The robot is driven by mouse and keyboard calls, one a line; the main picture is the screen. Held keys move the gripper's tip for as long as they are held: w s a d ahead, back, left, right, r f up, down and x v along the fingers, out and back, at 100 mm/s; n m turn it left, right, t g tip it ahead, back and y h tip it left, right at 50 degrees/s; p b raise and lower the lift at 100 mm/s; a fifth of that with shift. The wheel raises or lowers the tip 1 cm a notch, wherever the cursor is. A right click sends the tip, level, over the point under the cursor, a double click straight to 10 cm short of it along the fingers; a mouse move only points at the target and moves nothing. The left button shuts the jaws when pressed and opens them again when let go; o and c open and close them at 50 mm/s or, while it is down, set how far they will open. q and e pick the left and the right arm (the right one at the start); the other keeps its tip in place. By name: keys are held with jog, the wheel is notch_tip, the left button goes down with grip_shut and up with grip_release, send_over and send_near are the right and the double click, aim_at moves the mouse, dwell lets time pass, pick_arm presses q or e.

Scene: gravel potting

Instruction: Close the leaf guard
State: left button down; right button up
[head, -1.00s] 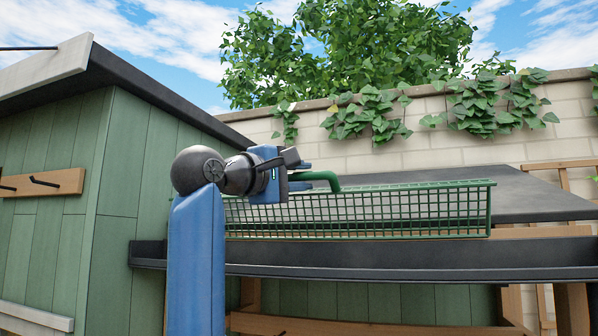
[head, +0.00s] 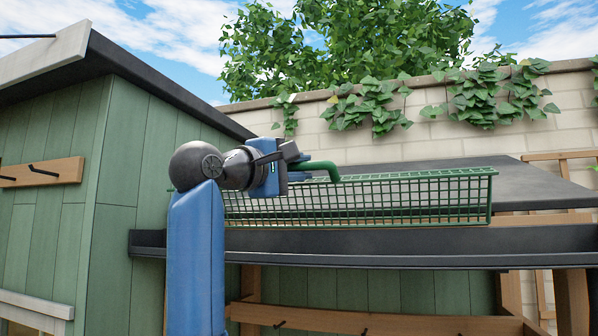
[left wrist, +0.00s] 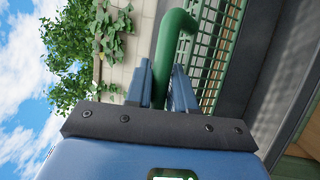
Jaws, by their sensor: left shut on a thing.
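The leaf guard (head: 400,202) is a green wire mesh panel with a curved green tube handle (head: 325,167). It stands tilted up along the dark gutter (head: 400,240), with its lower edge close to the gutter. My left gripper (head: 300,170) is shut on the handle near the guard's left part. In the left wrist view the green handle (left wrist: 176,40) passes between the two blue fingers, with the mesh (left wrist: 208,50) to its right. My right gripper is not in view.
A green wooden shed wall (head: 140,180) with a dark roof edge stands at the left. A dark sloping roof (head: 530,185) lies behind the guard. A pale brick wall (head: 420,140) with ivy and a tree are further back.

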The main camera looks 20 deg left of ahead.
pick_arm(q)
jog(key=s+f+m+t+h+b, duration=0.1)
jog(key=f+m+h+b, duration=0.1)
jog(key=f+b, duration=0.3)
jog(key=s+f+m+t+h+b, duration=0.1)
jog(key=f+m+h+b, duration=0.2)
jog(key=f+h+b, duration=0.1)
jog(key=s+f+m+t+h+b, duration=0.1)
jog(key=f+m+h+b, duration=0.1)
jog(key=f+b, duration=0.5)
jog(key=shift+f+m+t+h, duration=0.4)
jog(key=shift+f, duration=0.05)
jog(key=shift+w+f+b, duration=0.2)
jog(key=shift+w+f, duration=0.05)
jog(key=shift+f, duration=0.35)
jog(key=shift+w+f+b, duration=0.2)
jog(key=shift+w+f, duration=0.05)
jog(key=shift+f, duration=0.45)
jog(key=c, duration=1.4)
grip_release()
jog(key=shift+o, duration=0.3)
